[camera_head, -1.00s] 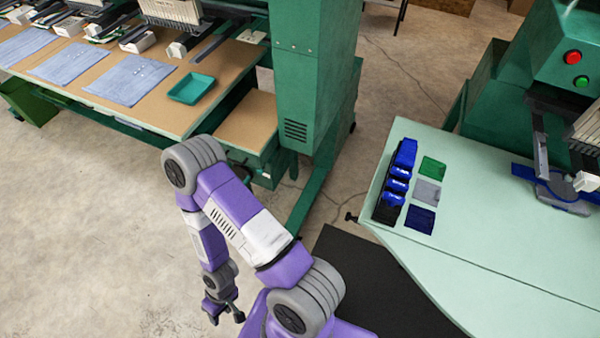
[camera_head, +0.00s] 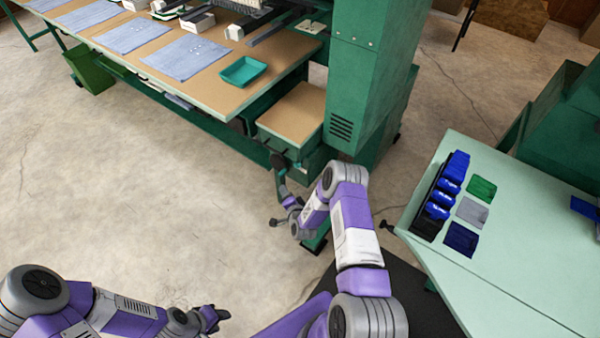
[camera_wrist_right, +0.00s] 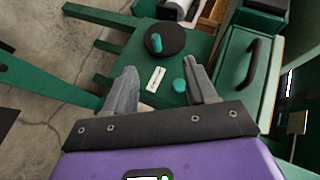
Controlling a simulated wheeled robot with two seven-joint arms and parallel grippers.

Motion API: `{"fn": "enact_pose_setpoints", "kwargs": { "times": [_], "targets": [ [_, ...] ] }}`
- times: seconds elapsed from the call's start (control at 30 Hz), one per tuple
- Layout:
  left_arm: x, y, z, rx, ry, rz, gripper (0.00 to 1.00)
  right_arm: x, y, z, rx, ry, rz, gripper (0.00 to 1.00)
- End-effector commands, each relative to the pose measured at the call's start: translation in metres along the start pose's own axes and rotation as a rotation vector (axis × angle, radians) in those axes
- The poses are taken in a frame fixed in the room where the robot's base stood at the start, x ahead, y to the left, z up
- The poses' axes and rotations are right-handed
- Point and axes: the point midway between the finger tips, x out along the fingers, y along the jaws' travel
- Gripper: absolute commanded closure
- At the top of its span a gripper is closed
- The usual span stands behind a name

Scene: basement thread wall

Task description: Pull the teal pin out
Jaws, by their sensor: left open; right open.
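In the right wrist view, a small round teal pin head (camera_wrist_right: 179,86) sits on the green machine face, beside a white label (camera_wrist_right: 155,79). It shows between the fingers of my right gripper (camera_wrist_right: 160,68), nearer the right finger. The fingers are open and empty, pointing at that face; I cannot tell whether they touch it. A black disc (camera_wrist_right: 176,34) with a teal knob (camera_wrist_right: 155,43) lies beyond the fingertips. In the head view the pin head cannot be made out. My left gripper (camera_head: 219,318) is open over the floor, low in the picture.
A green drawer (camera_wrist_right: 232,75) with a black handle (camera_wrist_right: 250,64) is right of the pin. In the head view, a teal tray (camera_head: 243,71) is on the machine table. A pale green table (camera_head: 500,235) with blue spools (camera_head: 447,185) stands right. Open floor lies left.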

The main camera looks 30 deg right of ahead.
Motion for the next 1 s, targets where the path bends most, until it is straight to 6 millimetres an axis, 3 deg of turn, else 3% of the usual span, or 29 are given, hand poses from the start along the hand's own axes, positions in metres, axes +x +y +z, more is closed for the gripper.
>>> {"fn": "enact_pose_setpoints", "kwargs": {
  "times": [0.1, 0.27, 0.7, 1.0],
  "targets": [
    [0.01, -0.004, -0.001, 0.0, 0.0, 0.0, 0.57, 0.022, 0.005, -0.041, 0.134, 0.147, -0.148, 0.44],
    [0.013, -0.005, -0.001, 0.001, 0.0, 0.0, 0.57, 0.029, 0.003, -0.069, 0.223, 0.233, -0.268, 0.44],
    [0.038, -0.014, -0.002, 0.001, 0.0, 0.0, 0.57, 0.084, -0.012, -0.089, 0.235, 0.246, -0.29, 0.44],
    [0.043, -0.016, -0.002, 0.001, 0.0, 0.0, 0.57, 0.099, -0.018, -0.094, 0.236, 0.244, -0.286, 0.44]
  ]
}}
